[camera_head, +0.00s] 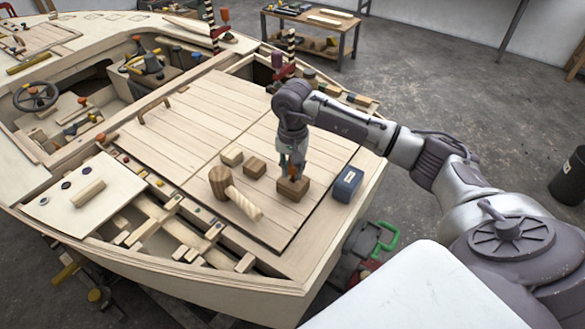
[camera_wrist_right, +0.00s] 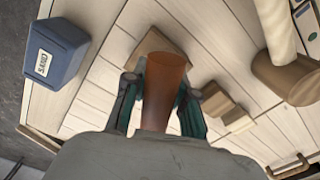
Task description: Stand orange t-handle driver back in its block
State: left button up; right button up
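My right gripper (camera_head: 292,170) points down just above a brown wooden block (camera_head: 293,190) on the plank deck. In the right wrist view, its two teal fingers (camera_wrist_right: 160,100) close in on both sides of the orange t-handle driver (camera_wrist_right: 163,85), which looks gripped between them. In the head view only a small bit of orange (camera_head: 297,171) shows between the fingers. The driver's tip is hidden, and I cannot tell whether it sits in the block. The block also shows behind the driver in the right wrist view (camera_wrist_right: 136,57). My left gripper is not in view.
The planks behind are clear.

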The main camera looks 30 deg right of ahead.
jog(key=shift+o, duration=1)
jog(key=shift+r, duration=0.15)
notch_tip(320, 180, up, 12)
jog(key=shift+f, duration=0.15)
